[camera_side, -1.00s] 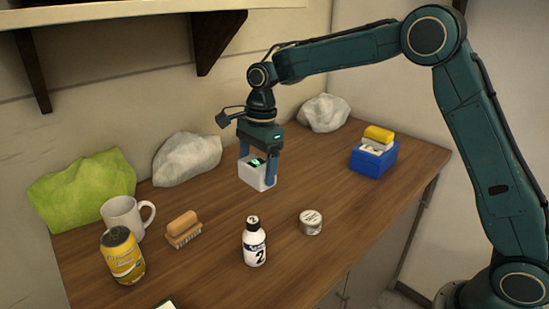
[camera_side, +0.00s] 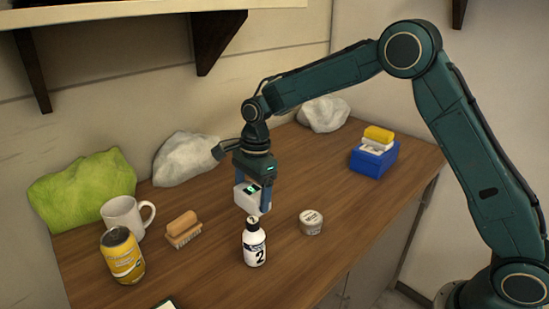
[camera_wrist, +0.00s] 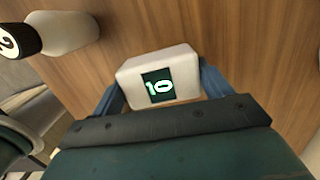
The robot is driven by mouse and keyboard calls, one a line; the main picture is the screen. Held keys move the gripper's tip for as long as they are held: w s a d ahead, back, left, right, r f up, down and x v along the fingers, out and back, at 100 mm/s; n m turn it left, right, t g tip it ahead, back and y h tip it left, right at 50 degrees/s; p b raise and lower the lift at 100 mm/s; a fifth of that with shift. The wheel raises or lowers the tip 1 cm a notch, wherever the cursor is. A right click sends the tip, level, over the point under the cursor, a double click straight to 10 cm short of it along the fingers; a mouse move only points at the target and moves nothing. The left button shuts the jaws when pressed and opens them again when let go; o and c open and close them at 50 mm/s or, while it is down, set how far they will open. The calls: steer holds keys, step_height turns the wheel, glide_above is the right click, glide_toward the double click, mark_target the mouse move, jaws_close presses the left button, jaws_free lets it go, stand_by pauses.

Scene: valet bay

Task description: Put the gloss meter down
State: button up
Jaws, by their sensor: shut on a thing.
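The gloss meter (camera_side: 246,197) is a small white box with a dark screen and green-lit digits. My gripper (camera_side: 252,196) is shut on it, with a blue finger on either side. In the side view it appears above and just behind the white bottle marked 2 (camera_side: 254,244). In the wrist view the gloss meter (camera_wrist: 159,75) sits between the fingers, its screen reading 10. The bottle (camera_wrist: 66,32) shows at the upper left there, apart from the meter. The gap between the meter's underside and the table is hard to judge.
On the wooden table (camera_side: 195,275) stand a yellow can (camera_side: 122,256), a white mug (camera_side: 124,214), a brush (camera_side: 183,229), a round tin (camera_side: 311,222) and a blue box (camera_side: 373,160) with sponges. Green (camera_side: 82,190) and pale cloths (camera_side: 187,157) lie along the wall. Bare wood lies right of the tin.

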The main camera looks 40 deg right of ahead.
mark_target(257, 187)
steer(key=shift+f, duration=0.1)
steer(key=shift+f, duration=1.75)
steer(key=shift+f, duration=0.15)
steer(key=o, duration=1)
steer(key=r, duration=0.4)
steer(key=d+r, duration=0.1)
steer(key=r, duration=0.6)
steer(key=shift+d+r, duration=0.2)
steer(key=shift+r, duration=0.45)
steer(key=shift+s, duration=0.1)
